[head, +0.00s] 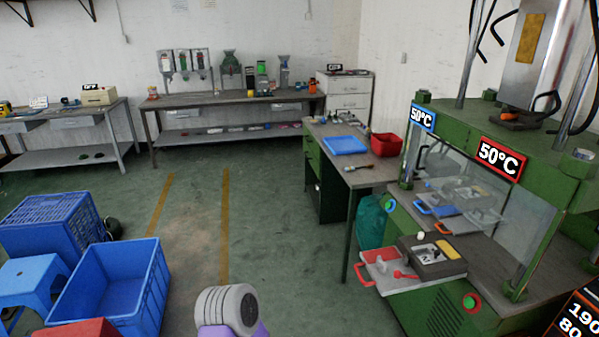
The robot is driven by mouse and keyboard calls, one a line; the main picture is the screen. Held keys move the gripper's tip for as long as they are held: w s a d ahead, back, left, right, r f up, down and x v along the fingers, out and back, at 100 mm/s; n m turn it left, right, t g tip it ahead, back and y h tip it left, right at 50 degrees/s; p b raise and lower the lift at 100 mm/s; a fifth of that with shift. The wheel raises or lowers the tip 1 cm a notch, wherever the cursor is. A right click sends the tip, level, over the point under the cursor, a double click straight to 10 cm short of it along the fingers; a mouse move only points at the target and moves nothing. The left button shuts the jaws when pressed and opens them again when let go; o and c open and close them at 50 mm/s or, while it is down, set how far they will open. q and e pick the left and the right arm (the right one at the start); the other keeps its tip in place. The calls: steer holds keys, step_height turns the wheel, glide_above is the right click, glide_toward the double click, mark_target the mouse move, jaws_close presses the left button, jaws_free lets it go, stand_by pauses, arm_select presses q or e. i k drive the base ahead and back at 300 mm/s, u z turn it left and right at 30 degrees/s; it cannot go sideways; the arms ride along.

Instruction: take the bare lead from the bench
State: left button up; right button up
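A bench with a grey top (372,176) and green drawers stands right of the middle, beside the green press. A blue tray (344,145) lies on it, with a red bin (386,145) to its right. A small pale and dark item (354,167) lies on the bench top in front of the tray. It is too small to tell whether it is the bare lead. Several other small items sit at the back of the bench. Neither of my grippers is in view; only a rounded grey and purple part of my arm shows at the bottom.
The green press (455,130) stands at the right, with 50°C signs. A pulled-out tray with red handles (388,272) juts from it towards the aisle. Blue crates (112,287) and a blue stool (30,283) stand at left. The green floor between is clear.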

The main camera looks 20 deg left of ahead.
mark_target(347, 170)
steer(key=u, duration=1.55)
steer(key=i, duration=2)
steer(key=z, duration=1.3)
steer(key=i, duration=0.75)
steer(key=z, duration=0.6)
